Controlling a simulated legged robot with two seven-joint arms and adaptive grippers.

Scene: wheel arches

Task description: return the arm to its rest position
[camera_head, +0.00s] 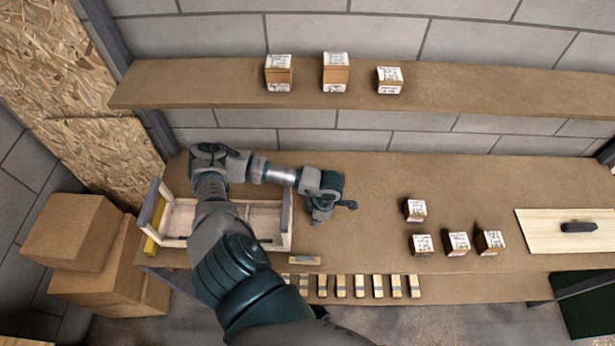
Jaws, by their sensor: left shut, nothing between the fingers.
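My left arm (245,270) rises from the bottom of the head view and bends to the right at its elbow, over the workbench (370,180). My left gripper (347,204) is at the end of it, shut and empty, a little right of an open wooden crate (288,222). The forearm passes above the crate and hides part of it. My right gripper is not in view.
A wall shelf (450,88) carries three small labelled boxes (336,72). Several similar boxes (457,243) stand on the bench at right, near a pale board (545,240) with a dark bar (578,227). Cardboard boxes (72,232) stack at left.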

